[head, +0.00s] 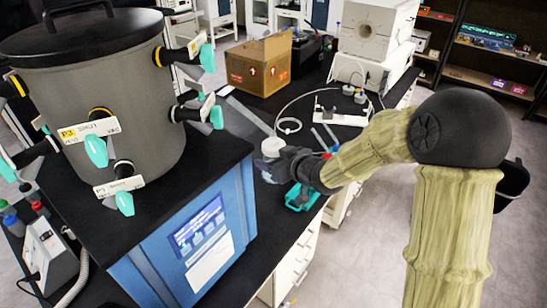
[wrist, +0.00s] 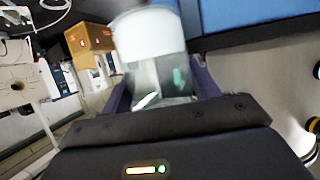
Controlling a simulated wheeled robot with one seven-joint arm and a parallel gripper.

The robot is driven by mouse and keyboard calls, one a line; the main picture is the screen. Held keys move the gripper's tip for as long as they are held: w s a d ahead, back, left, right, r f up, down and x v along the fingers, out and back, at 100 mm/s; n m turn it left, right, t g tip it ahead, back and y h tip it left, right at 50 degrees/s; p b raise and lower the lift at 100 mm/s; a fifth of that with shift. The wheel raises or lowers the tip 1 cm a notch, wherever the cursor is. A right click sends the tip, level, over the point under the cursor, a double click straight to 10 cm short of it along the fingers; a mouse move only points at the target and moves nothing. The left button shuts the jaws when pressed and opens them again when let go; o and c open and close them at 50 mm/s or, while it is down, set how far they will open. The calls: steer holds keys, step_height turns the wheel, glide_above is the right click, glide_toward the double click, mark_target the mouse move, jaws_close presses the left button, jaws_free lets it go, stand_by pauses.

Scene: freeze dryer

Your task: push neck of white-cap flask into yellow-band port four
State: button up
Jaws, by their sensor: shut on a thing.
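My gripper (head: 283,165) is shut on the white-cap flask (head: 271,147), above the bench to the right of the freeze dryer. In the wrist view the flask's white cap (wrist: 150,32) and clear glass body (wrist: 158,78) show between the fingers of my gripper (wrist: 163,92). The grey freeze-dryer drum (head: 95,85) carries several black ports with teal valves. Yellow bands show on an upper right port (head: 158,57), a left port (head: 19,86) and a front port. One label reads P3; I cannot tell which port is four. The flask is apart from every port.
The blue freeze-dryer cabinet (head: 190,235) with its screen stands left of my gripper. A teal item (head: 301,197) lies on the bench below it. A cardboard box (head: 259,66) and a white furnace (head: 377,28) stand farther back. The floor at right is clear.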

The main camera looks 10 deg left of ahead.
steer(key=a+r+p, duration=0.1)
steer(key=a+r, duration=0.3)
steer(key=shift+s+a+r+p, duration=0.15)
steer(key=shift+s+a+p, duration=0.1)
steer(key=shift+a+p, duration=0.1)
stand_by(0.4)
steer(key=shift+s, duration=0.1)
stand_by(0.6)
steer(key=shift+s+a+r, duration=0.15)
steer(key=shift+a+r, duration=1.25)
stand_by(1.9)
steer(key=o, duration=1.5)
steer(key=shift+s, duration=0.1)
steer(key=shift+c, duration=0.2)
steer(key=v, duration=1.7)
steer(key=shift+s+d, duration=0.15)
steer(key=shift+s, duration=0.05)
